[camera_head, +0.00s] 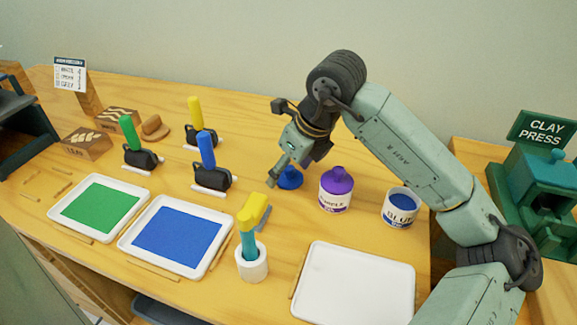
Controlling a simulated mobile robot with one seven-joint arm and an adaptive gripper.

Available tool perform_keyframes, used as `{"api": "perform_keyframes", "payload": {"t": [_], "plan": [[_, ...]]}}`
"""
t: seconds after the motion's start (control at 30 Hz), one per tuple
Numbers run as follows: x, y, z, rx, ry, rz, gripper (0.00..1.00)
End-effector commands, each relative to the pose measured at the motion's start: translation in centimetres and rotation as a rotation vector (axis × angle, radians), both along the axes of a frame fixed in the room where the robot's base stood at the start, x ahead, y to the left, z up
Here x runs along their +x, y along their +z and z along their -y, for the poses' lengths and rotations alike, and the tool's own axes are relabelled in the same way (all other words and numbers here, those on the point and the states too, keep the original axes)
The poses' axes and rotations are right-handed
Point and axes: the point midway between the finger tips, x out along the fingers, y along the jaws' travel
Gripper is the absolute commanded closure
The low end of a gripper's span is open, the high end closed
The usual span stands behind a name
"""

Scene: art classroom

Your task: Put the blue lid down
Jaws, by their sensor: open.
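The blue lid (289,180) rests on the wooden table in the middle of the view, left of the purple jar. My gripper (281,172) reaches down right at the lid, its fingers spread open. One finger shows at the lid's left; the other is partly hidden, and I cannot tell whether either touches the lid. The blue paint jar (400,208) stands to the right without a lid, with blue paint showing at its mouth. The purple jar (336,190) has its purple lid on and stands between the blue lid and the blue jar.
A blue tray (209,233), a green tray (148,208) and an empty white tray (316,254) lie along the front. A yellow-topped tool stands in a white holder (262,262). Rollers (212,176) stand at the left. The clay press (540,185) is far right.

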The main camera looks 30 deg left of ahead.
Motion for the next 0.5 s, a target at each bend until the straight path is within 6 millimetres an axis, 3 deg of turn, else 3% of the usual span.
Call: {"api": "perform_keyframes", "payload": {"t": [0.3, 0.5], "plan": [[0.0, 0.7, 0.2, 0.000, -0.001, 0.002, 0.33], [-0.1, 4.1, 1.6, 0.000, -0.002, 0.006, 0.33]]}}
